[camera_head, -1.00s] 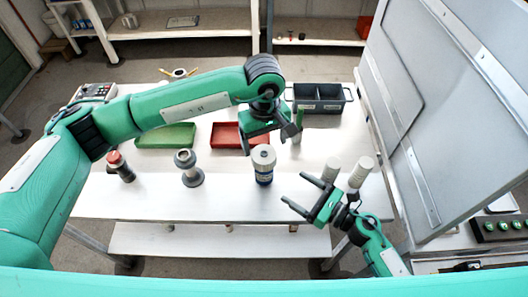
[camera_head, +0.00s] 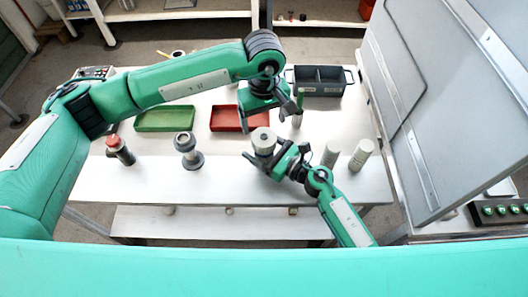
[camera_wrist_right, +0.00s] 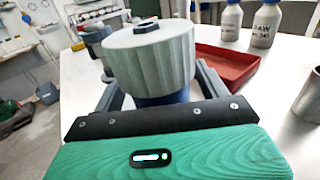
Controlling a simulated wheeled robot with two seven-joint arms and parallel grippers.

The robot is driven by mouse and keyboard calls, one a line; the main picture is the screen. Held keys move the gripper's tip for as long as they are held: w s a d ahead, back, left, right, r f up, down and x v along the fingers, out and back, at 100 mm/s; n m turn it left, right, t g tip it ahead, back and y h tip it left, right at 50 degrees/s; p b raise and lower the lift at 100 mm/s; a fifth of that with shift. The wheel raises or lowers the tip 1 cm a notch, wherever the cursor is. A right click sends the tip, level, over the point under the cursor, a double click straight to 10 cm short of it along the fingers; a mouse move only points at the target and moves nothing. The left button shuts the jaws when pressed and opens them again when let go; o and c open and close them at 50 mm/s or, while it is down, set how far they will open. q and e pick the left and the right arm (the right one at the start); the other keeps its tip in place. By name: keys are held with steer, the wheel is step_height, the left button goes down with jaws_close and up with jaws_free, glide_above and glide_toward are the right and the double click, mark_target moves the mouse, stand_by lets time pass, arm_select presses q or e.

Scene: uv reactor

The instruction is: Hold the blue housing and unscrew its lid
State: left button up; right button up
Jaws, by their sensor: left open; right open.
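The housing stands upright on the white bench, with its pale ribbed lid (camera_head: 263,138) on top. In the right wrist view, the lid (camera_wrist_right: 150,60) fills the middle and a strip of the blue housing body (camera_wrist_right: 163,98) shows below it. My right gripper (camera_head: 266,158) is open, with its fingers on either side of the housing body below the lid. I cannot tell whether they touch it. My left gripper (camera_head: 272,114) is open and empty, above and behind the lid and apart from it.
Two pale cylinders (camera_head: 361,155) stand right of my right gripper. A grey spool-shaped part (camera_head: 187,150) and a red-topped part (camera_head: 118,150) stand left. Behind are a green tray (camera_head: 140,126), a red tray (camera_head: 224,128) and a dark two-part bin (camera_head: 345,88). A large grey panel (camera_head: 415,110) rises at right.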

mark_target(264, 137)
steer(key=shift+w+a, duration=0.25)
steer(key=shift+a, duration=0.05)
jaws_close()
arm_select(q)
steer(key=m, duration=0.7)
steer(key=shift+r, duration=0.15)
steer(key=m, duration=0.6)
steer(key=shift+m, duration=0.3)
steer(key=shift+f, duration=3.95)
